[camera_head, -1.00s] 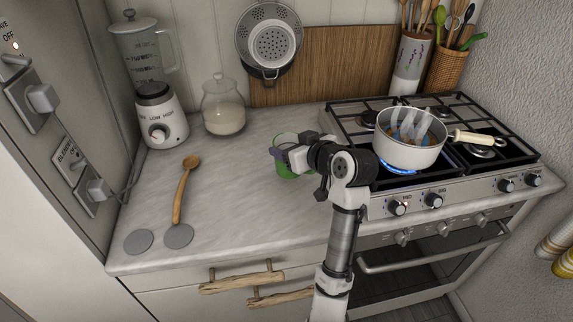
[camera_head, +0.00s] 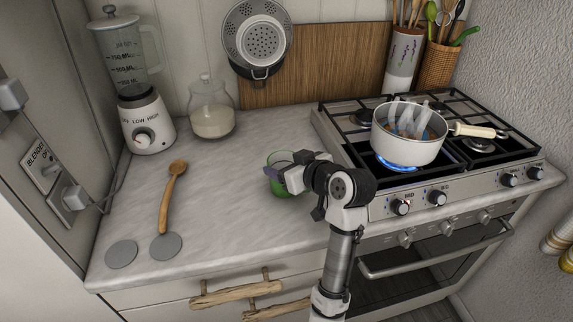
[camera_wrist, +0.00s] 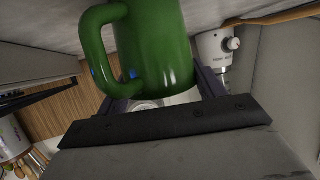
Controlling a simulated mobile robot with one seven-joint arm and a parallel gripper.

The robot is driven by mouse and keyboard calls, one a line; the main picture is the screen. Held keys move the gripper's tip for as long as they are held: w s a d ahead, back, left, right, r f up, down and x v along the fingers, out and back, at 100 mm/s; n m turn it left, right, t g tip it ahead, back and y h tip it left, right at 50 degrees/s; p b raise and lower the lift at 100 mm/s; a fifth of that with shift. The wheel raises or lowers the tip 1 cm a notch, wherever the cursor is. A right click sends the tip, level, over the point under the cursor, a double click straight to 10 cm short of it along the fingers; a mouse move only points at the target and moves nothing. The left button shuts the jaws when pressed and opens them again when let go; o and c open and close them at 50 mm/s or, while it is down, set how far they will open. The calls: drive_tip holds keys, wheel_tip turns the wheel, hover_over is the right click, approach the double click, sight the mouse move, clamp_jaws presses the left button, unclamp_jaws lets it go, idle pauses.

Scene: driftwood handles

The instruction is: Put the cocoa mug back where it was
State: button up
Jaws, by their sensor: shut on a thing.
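The green mug (camera_head: 280,187) is near the middle of the counter, just left of the stove, and looks upright in the head view. My gripper (camera_head: 275,173) is shut on it from the right and covers part of its side. In the wrist view the mug (camera_wrist: 160,45) sits between my fingers, with its green handle (camera_wrist: 90,45) toward the left of the picture. I cannot tell whether its base touches the counter, and its contents are hidden.
A wooden spoon (camera_head: 172,195) and two grey discs (camera_head: 121,254) (camera_head: 166,246) lie on the left counter. A blender (camera_head: 145,125) and glass jar (camera_head: 211,110) stand behind. Right, a pot (camera_head: 408,140) sits over a lit blue flame (camera_head: 396,163). The counter between spoon and mug is clear.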

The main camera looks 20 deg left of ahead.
drive_tip(key=o, duration=1.2)
drive_tip(key=shift+o, duration=0.3)
drive_tip(key=shift+r, duration=0.15)
drive_tip(key=b+v, duration=0.1)
drive_tip(key=v, duration=1.1)
